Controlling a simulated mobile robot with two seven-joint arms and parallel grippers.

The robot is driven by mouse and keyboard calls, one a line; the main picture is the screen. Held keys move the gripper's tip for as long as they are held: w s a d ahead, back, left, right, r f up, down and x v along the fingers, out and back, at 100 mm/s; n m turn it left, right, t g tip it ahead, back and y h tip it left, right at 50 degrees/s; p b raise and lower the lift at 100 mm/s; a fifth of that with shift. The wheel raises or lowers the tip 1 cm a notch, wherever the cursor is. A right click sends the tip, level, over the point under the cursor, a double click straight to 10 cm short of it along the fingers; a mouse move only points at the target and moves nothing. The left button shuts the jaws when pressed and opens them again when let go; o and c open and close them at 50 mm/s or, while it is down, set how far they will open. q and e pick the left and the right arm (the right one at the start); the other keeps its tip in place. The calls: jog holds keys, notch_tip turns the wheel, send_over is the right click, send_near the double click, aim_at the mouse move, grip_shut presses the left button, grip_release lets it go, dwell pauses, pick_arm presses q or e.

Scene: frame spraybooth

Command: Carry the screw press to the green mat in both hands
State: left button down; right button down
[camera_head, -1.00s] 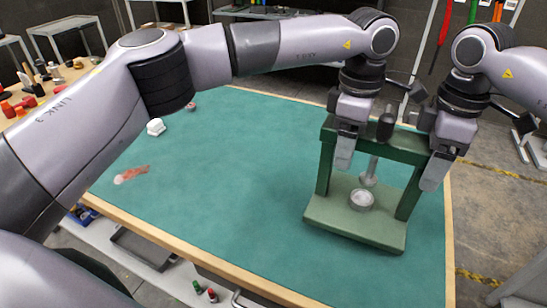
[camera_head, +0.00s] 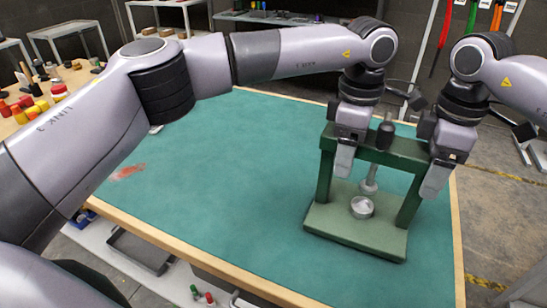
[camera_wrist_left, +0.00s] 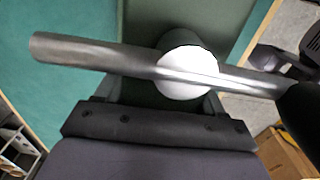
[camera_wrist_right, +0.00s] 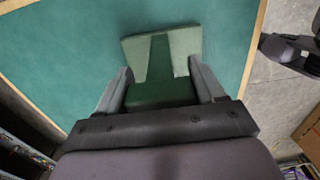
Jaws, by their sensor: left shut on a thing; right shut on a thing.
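The green screw press (camera_head: 335,222) is upright at the right of the table, with a pale plunger above a small round metal cup (camera_head: 361,207). My left gripper (camera_head: 345,160) is shut on the left end of its top beam, and my right gripper (camera_head: 436,181) on the right end. The press handle bar (camera_wrist_left: 100,53) and its shiny hub cross the left wrist view. The press base (camera_wrist_right: 190,45) shows beyond the right fingers. The green mat (camera_head: 240,170) covers the table top. The base is over it; I cannot tell whether they touch.
A reddish patch (camera_head: 127,172) marks the mat at left. A white object (camera_head: 156,129) is mostly hidden behind my left arm. Red and yellow items (camera_head: 50,95) stand on another wooden surface at far left. The mat's middle is clear. A wooden edge (camera_head: 459,230) borders it at right.

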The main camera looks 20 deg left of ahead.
pick_arm(q)
jog(key=shift+w+f+b, duration=0.1)
jog(key=shift+f+b, duration=0.05)
jog(key=shift+b, duration=0.3)
pick_arm(e)
jog(key=shift+f, duration=0.3)
pick_arm(q)
jog(key=shift+c, duration=0.8)
grip_release()
jog(key=shift+f, duration=0.2)
pick_arm(e)
jog(key=shift+c, duration=0.8)
grip_release()
jog(key=shift+s+f, duration=0.1)
jog(key=shift+f, duration=0.05)
pick_arm(q)
jog(key=shift+o, duration=0.2)
jog(key=shift+s+r, duration=0.1)
jog(key=shift+s, duration=0.15)
pick_arm(e)
jog(key=shift+o, duration=0.2)
jog(key=shift+s, duration=0.15)
pick_arm(q)
notch_tip(320, 180, up, 12)
jog(key=shift+f, duration=0.2)
jog(key=shift+r, duration=0.15)
pick_arm(e)
jog(key=shift+r, duration=0.35)
notch_tip(320, 180, up, 12)
jog(key=shift+f, duration=0.2)
